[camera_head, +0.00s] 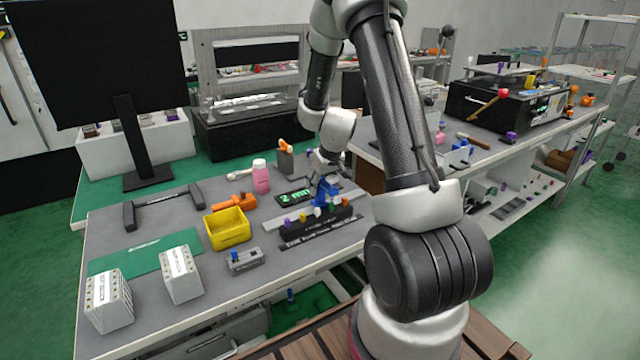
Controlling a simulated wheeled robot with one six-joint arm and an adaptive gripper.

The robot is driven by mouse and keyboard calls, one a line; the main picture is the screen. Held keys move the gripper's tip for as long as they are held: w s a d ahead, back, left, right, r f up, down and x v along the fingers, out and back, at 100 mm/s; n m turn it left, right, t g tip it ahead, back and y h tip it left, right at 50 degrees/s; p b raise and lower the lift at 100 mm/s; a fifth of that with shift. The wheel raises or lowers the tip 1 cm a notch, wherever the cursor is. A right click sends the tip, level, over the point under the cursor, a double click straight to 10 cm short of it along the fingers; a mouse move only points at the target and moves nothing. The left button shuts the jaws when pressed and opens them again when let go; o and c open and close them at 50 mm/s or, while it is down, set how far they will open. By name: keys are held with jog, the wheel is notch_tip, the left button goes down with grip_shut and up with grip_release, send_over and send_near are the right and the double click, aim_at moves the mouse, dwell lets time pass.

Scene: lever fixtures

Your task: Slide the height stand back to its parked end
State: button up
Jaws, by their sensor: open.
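A blue upright piece (326,193), which looks like the height stand, stands on a grey rail plate (274,224) on the near workbench. My arm comes over from the right, and my gripper (326,176) points down right at the top of the blue piece. The jaws are open. They overlap the blue piece in this view, and I cannot tell whether they touch it. A small dark display with green digits (294,197) lies just left of it. My gripper hides part of the piece's upper end.
In front of the rail is a black block with coloured knobs (318,229). A yellow bin (228,230), a pink bottle (261,176), an orange tool (234,201) and a grey fixture with a blue knob (244,260) stand to the left. A monitor (95,60) rises at the far left.

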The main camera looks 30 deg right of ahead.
grip_shut()
jog(key=d, duration=1.4)
jog(key=shift+w+d, duration=0.2)
jog(key=shift+w, duration=0.1)
grip_release()
jog(key=shift+d, duration=0.1)
jog(key=shift+s+r, duration=0.1)
jog(key=v, duration=1.1)
jog(key=shift+s+r, duration=0.2)
jog(key=shift+r, duration=0.15)
